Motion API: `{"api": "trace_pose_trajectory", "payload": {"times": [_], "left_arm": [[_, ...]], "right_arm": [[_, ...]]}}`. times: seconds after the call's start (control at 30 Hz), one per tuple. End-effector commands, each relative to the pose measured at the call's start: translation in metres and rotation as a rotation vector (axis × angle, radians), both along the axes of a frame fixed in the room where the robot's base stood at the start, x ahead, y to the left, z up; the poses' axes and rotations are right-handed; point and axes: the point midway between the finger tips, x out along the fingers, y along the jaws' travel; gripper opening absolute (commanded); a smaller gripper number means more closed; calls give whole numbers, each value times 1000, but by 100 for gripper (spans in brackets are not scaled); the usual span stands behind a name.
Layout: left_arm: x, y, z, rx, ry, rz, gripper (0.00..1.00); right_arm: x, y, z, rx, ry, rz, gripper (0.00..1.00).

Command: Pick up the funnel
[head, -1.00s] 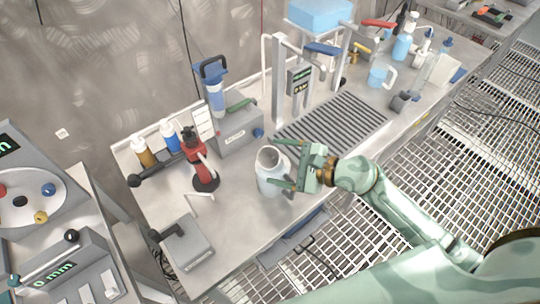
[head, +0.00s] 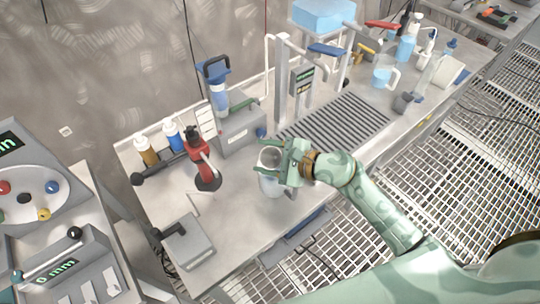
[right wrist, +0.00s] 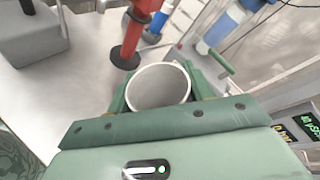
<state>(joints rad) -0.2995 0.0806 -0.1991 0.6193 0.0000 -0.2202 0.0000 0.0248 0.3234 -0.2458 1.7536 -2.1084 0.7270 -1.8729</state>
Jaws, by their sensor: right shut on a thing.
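The funnel (head: 270,187) shows as a pale grey, round, open-topped vessel near the front edge of the steel bench (head: 236,222). My right gripper (head: 264,158) reaches it from the right and is shut on its upper part, one finger on each side. In the right wrist view, the funnel's round open mouth (right wrist: 158,88) sits between the two green fingers. The funnel looks upright; I cannot tell whether its base touches the bench. Its lower part is partly hidden by the gripper. My left gripper is not in view.
A red stand (head: 199,160) with a black round base is left of the funnel. A grey box (head: 188,242) lies at the front left, bottles (head: 148,152) stand behind. A ribbed drain grid (head: 335,125) is to the right. Some bare bench lies around the funnel.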

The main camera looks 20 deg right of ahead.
Motion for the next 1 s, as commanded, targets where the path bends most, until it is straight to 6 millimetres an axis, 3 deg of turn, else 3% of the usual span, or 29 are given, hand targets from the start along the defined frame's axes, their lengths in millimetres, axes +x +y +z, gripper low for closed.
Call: {"api": "trace_pose_trajectory", "payload": {"times": [0.17,0.33,0.6,0.8,1.0], "left_arm": [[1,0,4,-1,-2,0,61],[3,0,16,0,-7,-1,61],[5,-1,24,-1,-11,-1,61],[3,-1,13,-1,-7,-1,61],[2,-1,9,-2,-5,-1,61]], "right_arm": [[0,0,9,0,-2,0,30],[0,-1,38,-2,-7,3,30],[-22,-55,95,-7,-1,2,30],[-41,-102,113,-5,4,1,30],[-50,-125,126,-1,3,1,30]]}}
